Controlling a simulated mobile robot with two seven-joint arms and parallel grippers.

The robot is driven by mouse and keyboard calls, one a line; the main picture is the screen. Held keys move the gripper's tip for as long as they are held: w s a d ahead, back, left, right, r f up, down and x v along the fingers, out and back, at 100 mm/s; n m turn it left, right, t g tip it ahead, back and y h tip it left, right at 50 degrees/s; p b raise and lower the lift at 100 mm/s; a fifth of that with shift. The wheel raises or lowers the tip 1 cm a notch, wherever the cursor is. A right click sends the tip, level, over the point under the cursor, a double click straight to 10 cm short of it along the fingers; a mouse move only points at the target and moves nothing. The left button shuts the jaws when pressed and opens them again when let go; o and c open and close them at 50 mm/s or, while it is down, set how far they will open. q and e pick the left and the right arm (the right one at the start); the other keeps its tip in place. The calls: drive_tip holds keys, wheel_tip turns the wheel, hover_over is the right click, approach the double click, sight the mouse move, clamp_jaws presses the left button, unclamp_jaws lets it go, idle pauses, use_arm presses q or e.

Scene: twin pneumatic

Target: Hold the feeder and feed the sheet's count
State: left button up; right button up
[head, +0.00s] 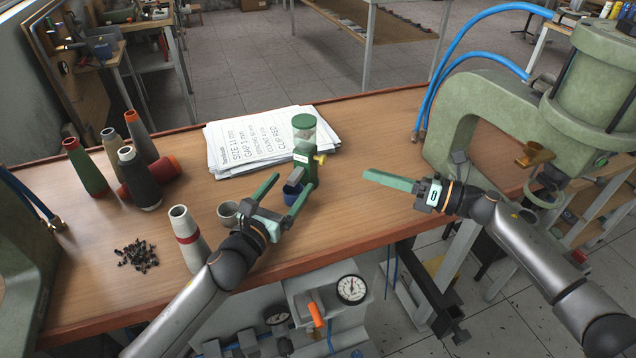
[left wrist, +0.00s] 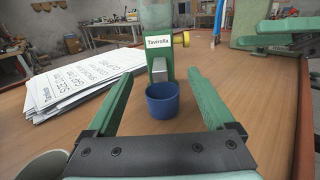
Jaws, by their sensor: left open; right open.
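The feeder (head: 304,150) stands upright on the wooden table, with a green cap, a clear upper part and a yellow knob. In the left wrist view the feeder (left wrist: 159,45) carries a "Tavirolla" label. A blue cup (left wrist: 163,101) stands in front of it, under its grey spout. The printed sheet (head: 258,138) lies on a paper stack behind it; its count line is too small to read surely. My left gripper (head: 292,183) is open, its fingers on either side of the blue cup, pointing at the feeder. My right gripper (head: 370,176) is open and empty, right of the feeder.
Several thread cones, including a green one (head: 85,168) and a white one with a red band (head: 189,238), stand at left. Black pellets (head: 137,255) lie near the front. A grey cup (head: 228,213) is beside my left gripper. A green press (head: 470,110) stands at right.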

sight(301, 171)
use_arm(q)
drive_tip(key=shift+x, duration=2.95)
drive_tip(key=shift+s, duration=0.1)
clamp_jaws()
use_arm(e)
drive_tip(key=shift+c, duration=0.2)
